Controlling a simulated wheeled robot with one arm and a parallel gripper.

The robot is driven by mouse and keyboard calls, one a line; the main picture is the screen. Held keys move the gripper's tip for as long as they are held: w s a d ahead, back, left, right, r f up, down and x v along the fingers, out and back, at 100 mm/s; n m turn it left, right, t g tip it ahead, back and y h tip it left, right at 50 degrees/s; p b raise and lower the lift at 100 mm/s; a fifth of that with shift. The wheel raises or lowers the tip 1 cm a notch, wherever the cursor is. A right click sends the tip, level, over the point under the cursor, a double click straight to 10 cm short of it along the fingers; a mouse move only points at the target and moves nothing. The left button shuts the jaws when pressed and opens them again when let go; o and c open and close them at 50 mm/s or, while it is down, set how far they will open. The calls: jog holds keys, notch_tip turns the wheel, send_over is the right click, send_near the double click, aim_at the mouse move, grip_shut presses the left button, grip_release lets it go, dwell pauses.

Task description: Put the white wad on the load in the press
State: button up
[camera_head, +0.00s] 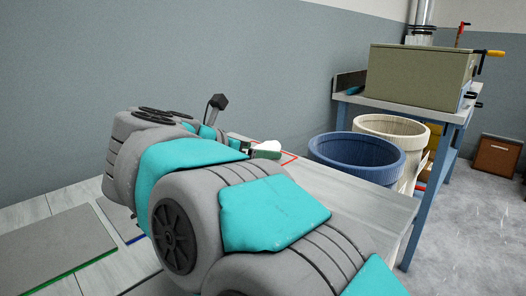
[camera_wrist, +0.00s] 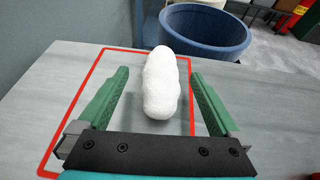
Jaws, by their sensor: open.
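The white wad (camera_wrist: 161,85) is an oblong, lumpy roll lying on the grey table inside a red outlined area. In the wrist view it lies between the two green fingers of my gripper (camera_wrist: 156,95), which is open with a gap on each side of the wad. In the head view the wad (camera_head: 268,146) shows as a small white patch by my gripper (camera_head: 258,153), mostly hidden by my arm. I cannot identify the press or its load with certainty; an olive box with a yellow handle (camera_head: 421,76) stands on a blue-legged bench at the back right.
A blue ribbed tub (camera_head: 356,160) and a cream tub (camera_head: 408,173) stand beyond the table's far edge. The blue-legged bench (camera_head: 440,149) is behind them. Flat grey boards (camera_head: 50,245) lie at the left. A brown box (camera_head: 496,157) is on the floor at right.

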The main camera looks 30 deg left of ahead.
jog(key=x, duration=0.2)
jog(key=shift+w+d+f, duration=0.1)
jog(key=shift+w+f, duration=0.05)
jog(key=shift+w, duration=0.15)
jog(key=c, duration=1.6)
jog(key=shift+o, duration=0.2)
